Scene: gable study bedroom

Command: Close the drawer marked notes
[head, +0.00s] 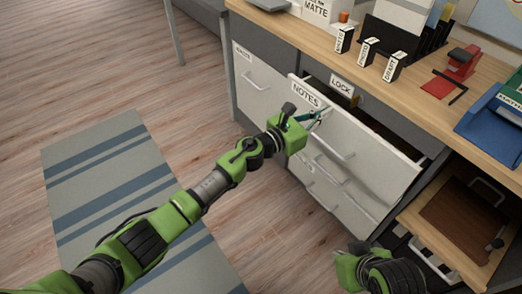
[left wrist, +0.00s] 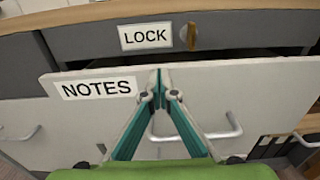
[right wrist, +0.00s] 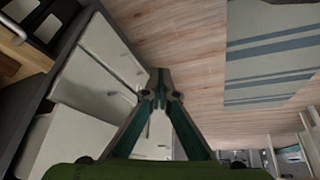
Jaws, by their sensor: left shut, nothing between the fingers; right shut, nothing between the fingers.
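The drawer marked NOTES (head: 362,157) is pulled out from the desk unit. Its white front carries the label and a bar handle; a dark gap shows behind its top edge. In the left wrist view its front (left wrist: 255,100) fills the middle. My left gripper (head: 321,114) is shut and empty, its tips in front of the drawer face just right of the label; I cannot tell whether they touch. It also shows in the left wrist view (left wrist: 158,72). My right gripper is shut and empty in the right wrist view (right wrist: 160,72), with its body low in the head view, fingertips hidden.
A LOCK label (head: 342,85) sits on the grey panel above the drawer. Another open drawer or tray (head: 425,222) with a brown board projects at lower right. The desktop (head: 425,112) holds small labelled boxes, a red stapler and a blue tray. Floor and striped rug (head: 115,165) are clear at left.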

